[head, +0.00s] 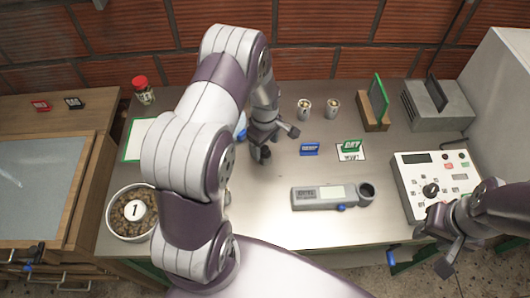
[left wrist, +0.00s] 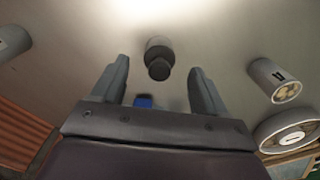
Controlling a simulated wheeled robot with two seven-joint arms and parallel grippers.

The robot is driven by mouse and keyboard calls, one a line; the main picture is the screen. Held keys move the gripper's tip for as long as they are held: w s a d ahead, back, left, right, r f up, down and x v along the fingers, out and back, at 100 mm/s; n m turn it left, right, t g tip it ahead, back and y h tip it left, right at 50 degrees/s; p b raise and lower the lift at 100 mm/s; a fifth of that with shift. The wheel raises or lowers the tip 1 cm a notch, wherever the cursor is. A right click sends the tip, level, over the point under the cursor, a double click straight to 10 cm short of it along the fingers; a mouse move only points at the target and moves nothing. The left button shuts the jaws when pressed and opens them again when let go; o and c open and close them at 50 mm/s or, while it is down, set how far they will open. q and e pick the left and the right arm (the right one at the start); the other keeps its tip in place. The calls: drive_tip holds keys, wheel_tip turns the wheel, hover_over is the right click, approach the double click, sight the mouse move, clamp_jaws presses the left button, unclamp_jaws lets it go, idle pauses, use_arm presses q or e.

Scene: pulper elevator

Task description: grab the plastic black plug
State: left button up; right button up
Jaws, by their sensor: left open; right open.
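The black plug (left wrist: 158,62) is a short dark cylinder with a narrower end, on the grey metal tabletop in the left wrist view. It lies between and slightly beyond the fingertips of my left gripper (left wrist: 158,78), which is open, with a visible gap on both sides. In the head view my left gripper (head: 278,143) is low over the middle of the table; I cannot clearly tell the plug from the dark fingers there. My right gripper (head: 434,250) is open and empty at the table's front right, by the control box.
A grey measuring device (head: 325,196), a blue tag (head: 309,149) and a green-and-white card (head: 350,149) lie right of my left gripper. Two small cups (head: 305,109) stand behind. A control box (head: 437,180) is at right, a bowl of beans (head: 124,226) at left.

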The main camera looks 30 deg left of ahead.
sight(265, 154)
use_arm(q)
wheel_tip(265, 154, down, 2)
drive_tip(key=shift+f, duration=0.25)
drive_tip(key=c, duration=1.1)
use_arm(e)
drive_tip(key=shift+r, duration=0.3)
use_arm(q)
drive_tip(key=shift+r, duration=0.1)
drive_tip(key=shift+c, duration=0.2)
